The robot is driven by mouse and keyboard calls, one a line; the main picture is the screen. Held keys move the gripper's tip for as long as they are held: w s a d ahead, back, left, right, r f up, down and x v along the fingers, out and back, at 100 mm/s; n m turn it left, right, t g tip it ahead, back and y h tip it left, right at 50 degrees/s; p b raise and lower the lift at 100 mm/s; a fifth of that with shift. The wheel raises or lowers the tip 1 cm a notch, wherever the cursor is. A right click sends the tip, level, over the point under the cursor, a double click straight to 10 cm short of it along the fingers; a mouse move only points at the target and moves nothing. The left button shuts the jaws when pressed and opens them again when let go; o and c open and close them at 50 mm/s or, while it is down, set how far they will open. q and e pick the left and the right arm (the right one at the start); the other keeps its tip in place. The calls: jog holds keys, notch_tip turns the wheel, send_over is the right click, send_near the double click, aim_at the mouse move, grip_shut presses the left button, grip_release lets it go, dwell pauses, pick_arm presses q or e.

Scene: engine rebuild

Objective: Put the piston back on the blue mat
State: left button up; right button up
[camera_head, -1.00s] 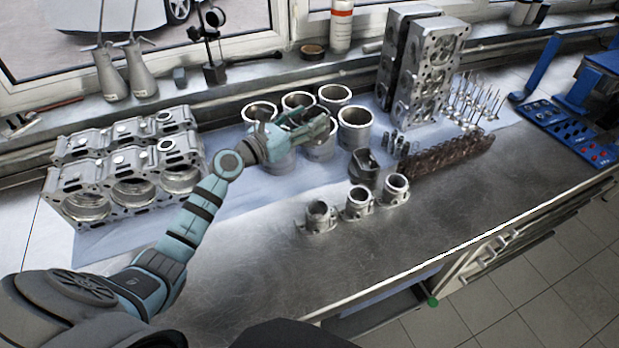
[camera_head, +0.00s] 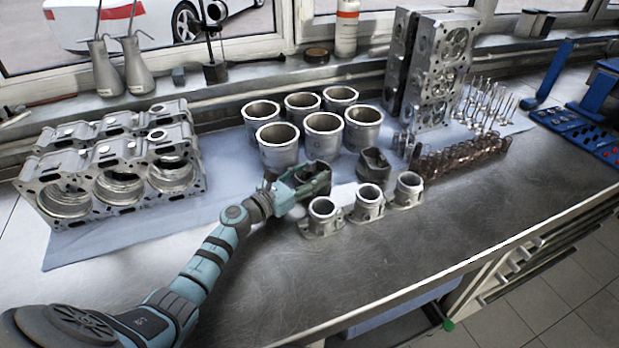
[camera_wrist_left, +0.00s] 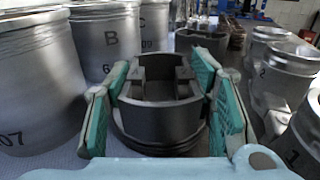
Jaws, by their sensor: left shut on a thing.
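My left gripper (camera_head: 308,182) is shut on a dark grey piston (camera_head: 318,173), between the big liners and the small numbered cylinders. In the left wrist view the piston (camera_wrist_left: 160,122) stands upright between the two teal finger pads, open end up. The blue mat (camera_head: 222,172) is a pale blue sheet lying under the engine parts. The piston is over or on it; I cannot tell whether its base touches, as the fingers hide part of it. A second dark piston (camera_head: 374,164) stands to the right. My right gripper is not in view.
Several large metal liners (camera_head: 278,147) stand close behind the gripper. Three small cylinders (camera_head: 322,212) stand just in front and to the right. The engine block (camera_head: 110,170) is at the left, cylinder heads (camera_head: 440,70) at the back right. The front bench top is clear.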

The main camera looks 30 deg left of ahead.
pick_arm(q)
jog(key=shift+f, duration=0.1)
jog(key=o, duration=1.6)
jog(key=shift+c, duration=0.2)
jog(key=shift+r, duration=0.25)
jog(key=v, duration=0.6)
jog(key=shift+s+a+f+b, duration=0.15)
jog(key=shift+s+f+b, duration=0.1)
jog(key=shift+s+b, duration=0.1)
jog(key=b+v, duration=0.2)
jog(key=v, duration=0.2)
jog(key=shift+s+a, duration=0.15)
jog(key=shift+s, duration=0.2)
jog(key=shift+s+r+b, duration=0.15)
jog(key=shift+s+b, duration=0.1)
jog(key=shift+b, duration=0.1)
